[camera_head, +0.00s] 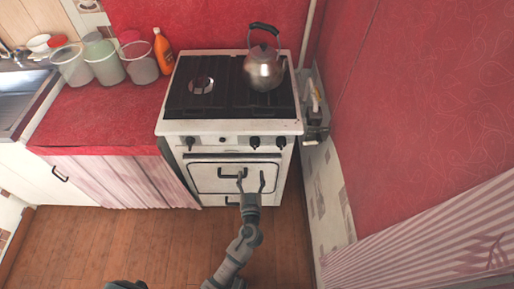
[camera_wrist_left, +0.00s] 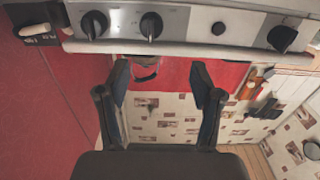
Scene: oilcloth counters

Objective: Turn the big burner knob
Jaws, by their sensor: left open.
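The white stove (camera_head: 170,127) has a row of black knobs along its front panel. The left knob (camera_head: 190,142) stands alone, a small button (camera_head: 222,140) sits near the middle, and two knobs are at the right, the inner right knob (camera_head: 255,142) and the outer right knob (camera_head: 281,142). In the left wrist view the knobs line the top, including a large one (camera_wrist_left: 151,26). No label shows which is the big burner's. My left gripper (camera_head: 251,178) is open and empty in front of the oven door, below the right knobs; its fingers also show in the wrist view (camera_wrist_left: 161,78). My right gripper is not seen.
A metal kettle (camera_head: 264,70) stands on the hob's back right. The oven door handle (camera_head: 231,174) is near my left gripper. A red counter (camera_head: 95,125) with containers and an orange bottle (camera_head: 163,52) is at left. A red wall (camera_head: 425,110) is close at right.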

